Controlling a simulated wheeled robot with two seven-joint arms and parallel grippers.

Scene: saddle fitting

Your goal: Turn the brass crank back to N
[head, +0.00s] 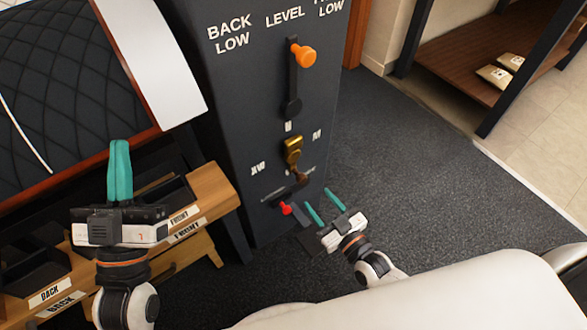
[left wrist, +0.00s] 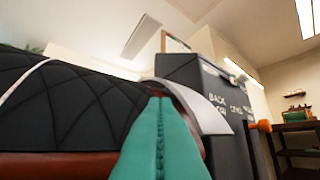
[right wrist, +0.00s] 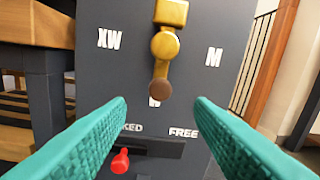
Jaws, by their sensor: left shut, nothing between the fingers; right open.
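The brass crank (head: 292,150) is on the front of the dark grey column. It also shows in the right wrist view (right wrist: 165,45). Its arm points down, and its brown knob (right wrist: 160,89) partly covers the bottom letter. XW (right wrist: 110,39) is left of it, M (right wrist: 213,57) is right, and a small blurred letter, apparently N (head: 288,126), is above in the head view. My right gripper (head: 321,204) is open and empty, below and in front of the crank, its fingers either side of the knob's line. My left gripper (head: 120,146) is shut and empty, beside the quilted saddle panel.
A red lever (right wrist: 120,160) sits at the LOCKED end of a slot below the crank, with FREE at its right. A wooden bench (head: 215,190) with labelled trays is left. Carpet (head: 400,150) right of the column is clear.

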